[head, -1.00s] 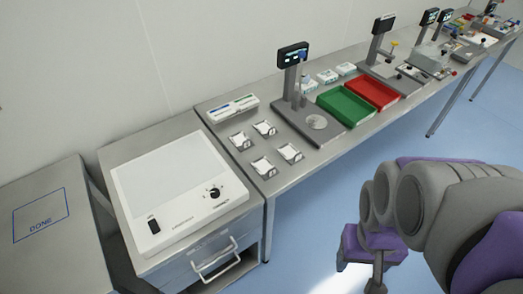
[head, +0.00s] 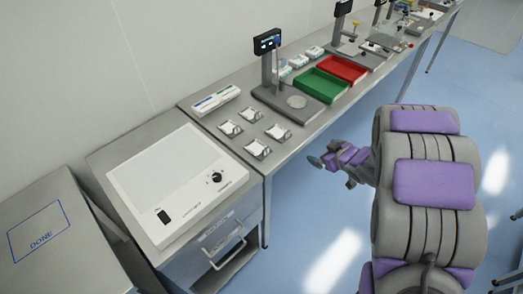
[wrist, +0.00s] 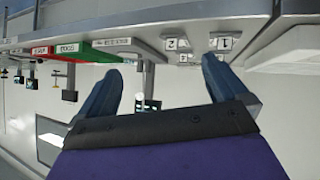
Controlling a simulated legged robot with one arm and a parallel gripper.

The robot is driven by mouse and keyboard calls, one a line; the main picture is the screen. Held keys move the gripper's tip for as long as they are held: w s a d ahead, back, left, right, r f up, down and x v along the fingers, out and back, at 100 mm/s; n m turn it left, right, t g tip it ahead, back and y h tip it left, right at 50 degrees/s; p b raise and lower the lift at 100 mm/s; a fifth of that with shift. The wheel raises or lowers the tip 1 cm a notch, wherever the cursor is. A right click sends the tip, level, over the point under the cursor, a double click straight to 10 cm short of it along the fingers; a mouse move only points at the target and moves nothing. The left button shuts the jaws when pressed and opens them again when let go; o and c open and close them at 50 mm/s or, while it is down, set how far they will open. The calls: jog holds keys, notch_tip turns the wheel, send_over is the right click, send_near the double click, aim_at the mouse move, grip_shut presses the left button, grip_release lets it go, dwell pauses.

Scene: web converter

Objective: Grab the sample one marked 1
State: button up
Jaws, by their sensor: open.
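Several small white samples in grey metal holders stand at the near left end of the steel bench. In the wrist view, which is upside down, a holder label marked 1 (wrist: 225,43) shows beside one marked 2 (wrist: 176,44). The sample marked 1 appears to be the front-left one (head: 258,149) in the head view, where the digits are too small to read. My gripper (head: 325,163) is off the bench's front edge, to the right of the samples. In the wrist view my gripper (wrist: 162,75) has its fingers wide apart with nothing between them.
A light box (head: 165,180) stands left of the samples on a drawer cabinet. A DONE square (head: 40,232) marks the far-left table. A stand with a screen (head: 268,75), a green tray (head: 318,86) and a red tray (head: 343,68) stand further right.

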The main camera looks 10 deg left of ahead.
jog(key=s+a+f+n+y, duration=0.1)
jog(key=s+a+f+y, duration=0.2)
jog(key=a, duration=0.5)
jog(key=g+y+b, duration=0.1)
jog(key=y+b, duration=0.1)
jog(key=b, duration=0.1)
send_near(267, 151)
jog(key=shift+n, duration=0.3)
jog(key=x, duration=0.6)
jog(key=shift+s+a+f, duration=0.1)
jog(key=shift+s+a, duration=0.1)
jog(key=shift+a, duration=0.05)
jog(key=shift+w+d+y, duration=0.3)
jog(key=shift+w+f, duration=0.15)
jog(key=x, duration=0.1)
jog(key=b+x, duration=0.1)
jog(key=x, duration=0.3)
jog(key=shift+s+a, duration=0.3)
jog(key=shift+a, duration=0.3)
jog(key=shift+d+r, duration=0.2)
jog(key=shift+d, duration=0.65)
jog(key=c, duration=0.4)
jog(key=shift+c, duration=1)
jog(key=shift+a+f, duration=0.15)
jog(key=shift+a, duration=0.45)
jog(key=c, duration=0.5)
